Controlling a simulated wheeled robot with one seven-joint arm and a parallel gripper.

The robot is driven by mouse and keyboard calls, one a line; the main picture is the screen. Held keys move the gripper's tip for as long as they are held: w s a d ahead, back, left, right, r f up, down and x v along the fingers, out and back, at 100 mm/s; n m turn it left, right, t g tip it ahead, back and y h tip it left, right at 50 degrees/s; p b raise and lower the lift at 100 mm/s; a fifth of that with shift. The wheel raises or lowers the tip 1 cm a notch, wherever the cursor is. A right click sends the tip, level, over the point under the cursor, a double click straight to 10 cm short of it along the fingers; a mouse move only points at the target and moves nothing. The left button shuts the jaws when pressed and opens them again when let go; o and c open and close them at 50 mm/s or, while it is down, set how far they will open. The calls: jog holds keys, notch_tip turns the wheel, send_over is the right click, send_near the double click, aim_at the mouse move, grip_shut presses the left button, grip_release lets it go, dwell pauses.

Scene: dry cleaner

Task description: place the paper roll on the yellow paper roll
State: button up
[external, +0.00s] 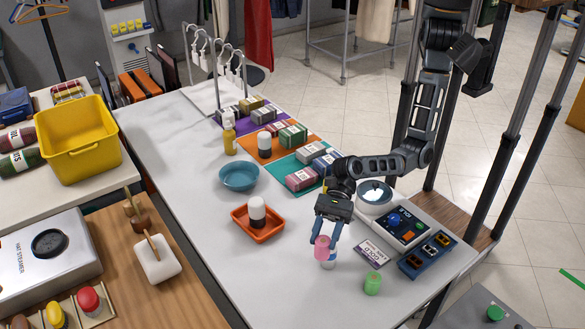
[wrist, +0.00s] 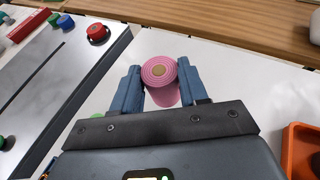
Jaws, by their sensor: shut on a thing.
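A pink paper roll (external: 321,247) is held between the two fingers of my gripper (external: 325,238). Its coiled end with a brown core faces the camera in the wrist view (wrist: 159,71). A pale, whitish cylinder (external: 328,264) shows just below the pink roll; I cannot tell whether they touch. A green roll (external: 373,283) stands upright on the white table, right of the gripper in the external view. A sliver of green (wrist: 97,115) shows beside a finger in the wrist view. I see no clearly yellow roll.
An orange tray (external: 238,217) with a white-and-black container (external: 257,208) stands left of the gripper. A blue bowl (external: 239,176) is behind it. A control panel (external: 402,224), a small sign (external: 372,253) and a dark blue tray (external: 428,255) lie to the right. The front left tabletop is clear.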

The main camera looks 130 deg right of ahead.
aim_at(325, 236)
notch_tip(325, 236, up, 11)
jog(key=s+d+f, duration=0.2)
jog(key=s+d, duration=0.2)
jog(key=d, duration=0.3)
jog(key=s+d+f+m+h, duration=0.1)
jog(key=s+d+f, duration=0.25)
jog(key=d, duration=0.35)
jog(key=s+d+f, duration=0.2)
jog(key=s+d, duration=0.3)
jog(key=d, duration=0.2)
jog(key=d+f+v, duration=0.2)
jog(key=v, duration=1.1)
jog(key=d+f+v, duration=0.1)
jog(key=d+v, duration=0.1)
jog(key=v, duration=1.1)
jog(key=shift+t, duration=0.5)
jog(key=shift+w+a+f, duration=1.25)
jog(key=shift+a+f, duration=0.4)
jog(key=shift+f, duration=1.1)
jog(key=shift+w+a+f, duration=1.25)
jog(key=shift+a+f, duration=0.35)
jog(key=shift+f, duration=1.2)
jog(key=shift+w+a+f, duration=1.25)
jog(key=shift+a+f, duration=0.4)
jog(key=shift+f, duration=1.1)
jog(key=shift+f, duration=0.1)
